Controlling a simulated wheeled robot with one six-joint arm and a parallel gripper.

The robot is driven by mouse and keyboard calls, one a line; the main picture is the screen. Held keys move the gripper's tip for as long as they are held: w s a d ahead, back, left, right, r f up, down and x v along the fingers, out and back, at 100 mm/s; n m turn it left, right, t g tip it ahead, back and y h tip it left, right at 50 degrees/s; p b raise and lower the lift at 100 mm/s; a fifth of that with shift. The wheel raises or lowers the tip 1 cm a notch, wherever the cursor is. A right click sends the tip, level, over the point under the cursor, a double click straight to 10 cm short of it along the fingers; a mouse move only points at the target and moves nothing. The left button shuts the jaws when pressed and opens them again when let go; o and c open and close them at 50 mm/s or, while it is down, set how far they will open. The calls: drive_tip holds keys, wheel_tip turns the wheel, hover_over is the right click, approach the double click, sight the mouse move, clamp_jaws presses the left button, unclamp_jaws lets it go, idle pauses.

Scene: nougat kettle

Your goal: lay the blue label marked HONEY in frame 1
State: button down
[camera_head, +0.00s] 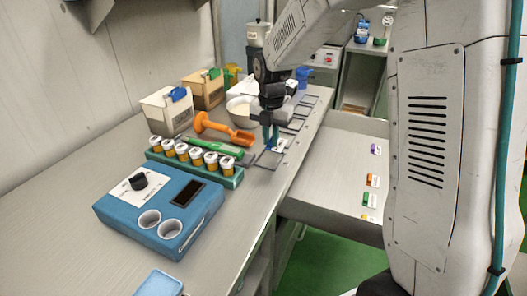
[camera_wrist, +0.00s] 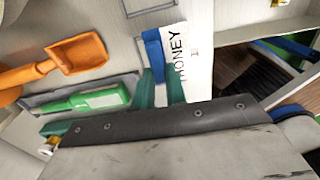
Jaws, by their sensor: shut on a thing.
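My gripper (camera_head: 270,142) has teal fingers and is shut on the label. The label (camera_head: 280,146) is white with a blue end. In the wrist view the label (camera_wrist: 196,62) reads HONEY, and its blue end lies by the teal fingertips (camera_wrist: 161,78). A row of dark rectangular frames runs along the bench's right edge. The gripper and label are over or close above the nearest frame (camera_head: 268,162); whether the label touches the bench I cannot tell. The frames' numbers are too small to read in the head view.
An orange scoop (camera_head: 222,129) and a green-handled tool (camera_head: 212,147) lie left of the gripper. A rack of several jars (camera_head: 230,178) and a blue device (camera_head: 165,215) stand nearer. Several other labels, one purple (camera_head: 376,149), lie on the lower surface at right.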

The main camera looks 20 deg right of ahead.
sight(263, 162)
drive_tip(key=a, duration=0.1)
drive_tip(key=s+a, duration=0.1)
drive_tip(key=shift+a+f, duration=0.2)
drive_tip(key=shift+a, duration=0.1)
drive_tip(key=shift+f, duration=1.7)
